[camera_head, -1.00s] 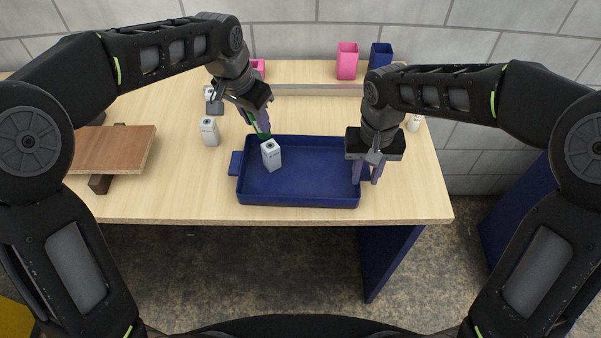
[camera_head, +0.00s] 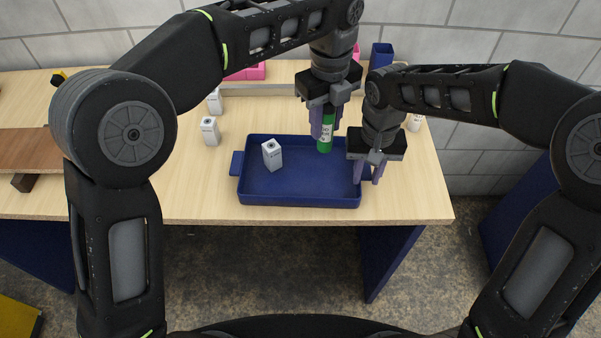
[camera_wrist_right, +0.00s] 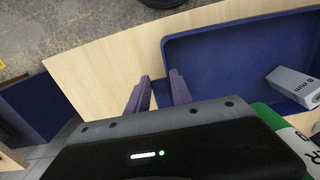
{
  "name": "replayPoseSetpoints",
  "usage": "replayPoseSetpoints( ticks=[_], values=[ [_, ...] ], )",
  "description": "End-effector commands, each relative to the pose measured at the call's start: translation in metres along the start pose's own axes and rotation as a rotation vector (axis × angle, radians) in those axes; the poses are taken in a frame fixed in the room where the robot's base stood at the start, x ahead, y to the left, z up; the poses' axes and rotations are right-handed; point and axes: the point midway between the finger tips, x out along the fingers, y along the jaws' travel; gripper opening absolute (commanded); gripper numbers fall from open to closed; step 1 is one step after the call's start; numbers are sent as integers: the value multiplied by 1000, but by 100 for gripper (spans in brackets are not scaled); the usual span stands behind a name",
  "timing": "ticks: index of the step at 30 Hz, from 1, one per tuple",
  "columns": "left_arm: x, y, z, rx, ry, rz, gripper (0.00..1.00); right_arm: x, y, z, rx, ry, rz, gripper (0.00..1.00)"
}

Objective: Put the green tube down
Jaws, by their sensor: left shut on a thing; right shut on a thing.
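The green tube (camera_head: 324,145) with a white label is upright in my left gripper (camera_head: 322,133), which is shut on it. The tube's lower end is over the back right part of the blue tray (camera_head: 300,188); I cannot tell whether it touches the tray floor. The tube also shows at the lower right of the right wrist view (camera_wrist_right: 275,114), partly hidden by my gripper body. My right gripper (camera_head: 368,172) is shut on the tray's right end, and its fingers also show in the right wrist view (camera_wrist_right: 160,95).
A white box (camera_head: 272,156) stands in the tray's left part. Two more white boxes (camera_head: 210,131) stand left of the tray. A wooden board (camera_head: 28,150) lies far left. A blue bin (camera_head: 381,55) and pink containers (camera_head: 247,72) are at the back. The tray's front middle is clear.

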Motion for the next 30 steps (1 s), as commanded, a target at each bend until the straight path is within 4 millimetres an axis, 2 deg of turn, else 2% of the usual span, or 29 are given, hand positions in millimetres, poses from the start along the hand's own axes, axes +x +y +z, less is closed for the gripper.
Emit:
replayPoseSetpoints(
  ticks=[5, 8, 15, 18, 30],
  values=[
    [1, 0, 0, -3, 0, -1, 0, 0, 0, 0, -1, 1, -1, 0],
    [8, 0, 0, -3, 1, 0, 0, 0, 0, 0, -1, 1, -1, 0],
    [49, 1, 0, -4, 2, 2, 0, 0, -1, 0, -1, 1, -1, 0],
    [60, 0, 0, -4, 1, 1, 0, 0, 0, 0, -1, 1, -1, 0],
    [68, 0, 0, -5, 1, 0, 0, 0, 0, 0, -1, 1, -1, 0]
  ],
)
